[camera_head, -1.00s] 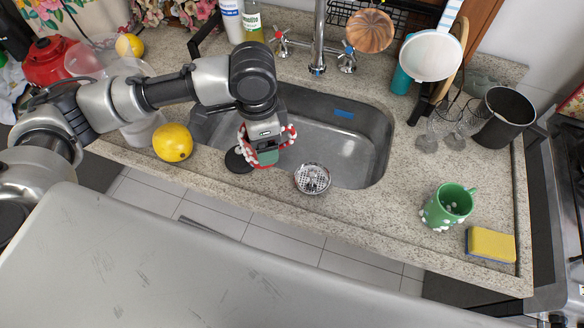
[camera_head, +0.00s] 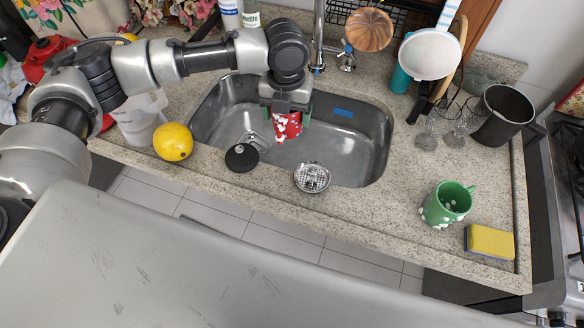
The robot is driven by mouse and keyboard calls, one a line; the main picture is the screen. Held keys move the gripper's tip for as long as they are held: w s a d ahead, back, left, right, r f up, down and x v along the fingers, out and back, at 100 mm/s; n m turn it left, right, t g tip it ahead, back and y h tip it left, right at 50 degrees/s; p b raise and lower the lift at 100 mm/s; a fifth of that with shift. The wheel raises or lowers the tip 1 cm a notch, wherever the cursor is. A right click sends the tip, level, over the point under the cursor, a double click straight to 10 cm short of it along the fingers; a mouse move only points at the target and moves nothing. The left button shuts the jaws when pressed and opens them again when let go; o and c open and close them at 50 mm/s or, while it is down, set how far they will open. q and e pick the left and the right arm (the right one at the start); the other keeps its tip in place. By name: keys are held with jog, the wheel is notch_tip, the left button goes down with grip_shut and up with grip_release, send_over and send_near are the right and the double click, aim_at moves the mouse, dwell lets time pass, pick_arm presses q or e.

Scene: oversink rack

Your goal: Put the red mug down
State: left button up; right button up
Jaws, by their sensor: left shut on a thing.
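The red mug (camera_head: 286,128) has white spots and shows below my left gripper (camera_head: 287,106), whose fingers are shut on it. Mug and gripper are over the left part of the metal sink (camera_head: 345,150). I cannot tell how high the mug is above the basin floor. The gripper and wrist hide its upper part. My right gripper is not in view.
A black disc (camera_head: 241,157) and a round strainer (camera_head: 312,178) lie by the sink's front edge. A green mug (camera_head: 447,203) and yellow sponge (camera_head: 490,243) stand at right. The tap (camera_head: 318,45) rises behind the sink. Counter between strainer and green mug is clear.

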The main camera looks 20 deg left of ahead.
pick_arm(q)
jog(key=shift+w+d+f+m+b, duration=0.1)
jog(key=shift+w+f+m+b, duration=0.55)
jog(key=shift+f, duration=2.8)
jog(key=shift+w+a+f+m+b, duration=0.1)
jog(key=shift+f+m+b, duration=1.1)
jog(key=shift+f, duration=2.2)
jog(key=shift+w+d+f+m+b, duration=0.2)
jog(key=shift+f+m+b, duration=0.75)
jog(key=shift+f, duration=2.5)
jog(key=shift+w+a+f, duration=0.1)
jog(key=shift+a, duration=0.05)
jog(key=o, duration=1)
jog(key=shift+f, duration=0.1)
jog(key=shift+r, duration=0.25)
notch_tip(320, 180, up, 12)
